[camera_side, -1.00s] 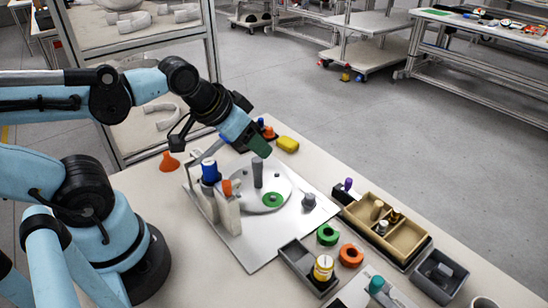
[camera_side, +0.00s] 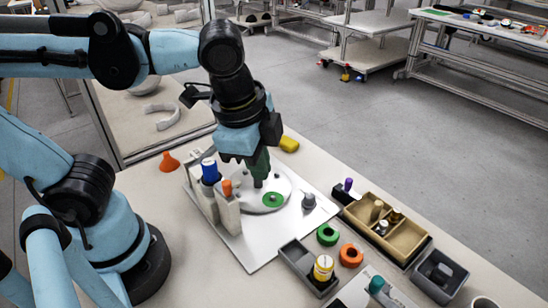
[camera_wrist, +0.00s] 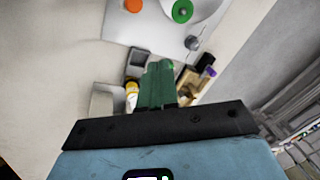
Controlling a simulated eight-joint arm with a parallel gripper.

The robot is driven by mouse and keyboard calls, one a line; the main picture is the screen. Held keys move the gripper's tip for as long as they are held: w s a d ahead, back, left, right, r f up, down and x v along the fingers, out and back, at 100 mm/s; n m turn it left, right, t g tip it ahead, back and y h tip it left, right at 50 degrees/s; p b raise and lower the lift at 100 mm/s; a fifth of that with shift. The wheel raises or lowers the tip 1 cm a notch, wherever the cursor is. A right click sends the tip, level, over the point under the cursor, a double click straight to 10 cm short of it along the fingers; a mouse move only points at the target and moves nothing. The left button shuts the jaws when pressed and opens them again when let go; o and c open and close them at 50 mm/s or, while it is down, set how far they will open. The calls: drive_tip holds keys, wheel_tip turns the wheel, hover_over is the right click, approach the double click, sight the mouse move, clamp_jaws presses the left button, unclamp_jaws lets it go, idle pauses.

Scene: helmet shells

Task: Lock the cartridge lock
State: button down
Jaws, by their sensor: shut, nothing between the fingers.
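A pale grey board (camera_side: 255,240) lies on the table and carries a round light disc (camera_side: 284,183) with a green ring (camera_side: 272,199) on it. A small grey knob (camera_side: 309,201) stands on the board to the right of the disc. I cannot tell which part is the cartridge lock. My gripper (camera_side: 259,182) points down over the disc, its green fingers shut and empty; they hide the disc's post. Whether the tips touch the post is unclear. In the wrist view the fingers (camera_wrist: 158,68) are together, with the green ring (camera_wrist: 182,11) and grey knob (camera_wrist: 192,43) beyond them.
Holders with a blue-capped piece (camera_side: 209,172) and an orange-topped piece (camera_side: 227,188) stand left of the disc. A grey tray (camera_side: 296,258) with a yellow-white cylinder (camera_side: 323,268), loose green (camera_side: 327,235) and orange (camera_side: 351,255) rings, and a wooden box (camera_side: 407,242) lie to the right.

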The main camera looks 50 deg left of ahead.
drive_tip(key=s+d+r+m+g+y, duration=0.1)
drive_tip(key=s+d+r+m+y, duration=0.2)
drive_tip(key=m, duration=0.7)
drive_tip(key=s+d+r, duration=0.2)
drive_tip(key=s+r, duration=0.1)
drive_tip(key=s, duration=0.1)
drive_tip(key=shift+d+y, duration=0.2)
drive_tip(key=shift+y, duration=0.2)
hover_over(228, 198)
drive_tip(key=d, duration=0.2)
drive_tip(key=shift+s+d+f, duration=0.1)
drive_tip(key=shift+s+f, duration=0.05)
drive_tip(key=shift+f, duration=2.15)
drive_tip(key=shift+s+f, duration=0.15)
drive_tip(key=shift+f, duration=2.1)
